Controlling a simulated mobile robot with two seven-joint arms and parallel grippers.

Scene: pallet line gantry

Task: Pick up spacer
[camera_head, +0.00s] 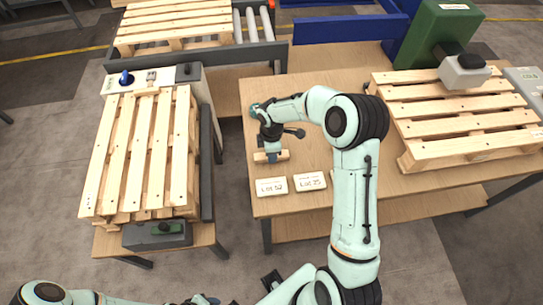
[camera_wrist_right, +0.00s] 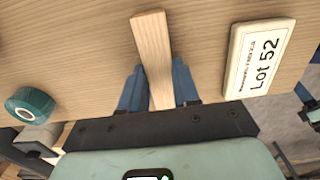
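The spacer (camera_head: 281,155) is a small light wooden block on the wooden table, near its left edge. In the right wrist view the spacer (camera_wrist_right: 152,45) is a narrow bar standing out between the fingers. My right gripper (camera_head: 271,157) points down over it; in the right wrist view its two blue fingers (camera_wrist_right: 160,88) lie against both sides of the bar, with no clear gap. The spacer looks to be at the table top; its near end is hidden by the gripper. My left arm shows along the bottom edge in the head view; its fingers cannot be made out.
Two white label blocks (camera_head: 271,187) (camera_head: 310,181) lie in front of the spacer; one reads Lot 52 (camera_wrist_right: 258,60) in the right wrist view. A teal tape roll (camera_wrist_right: 29,105) is nearby. Pallets stand left (camera_head: 140,150) and right (camera_head: 455,110). A green machine (camera_head: 432,30) is behind.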

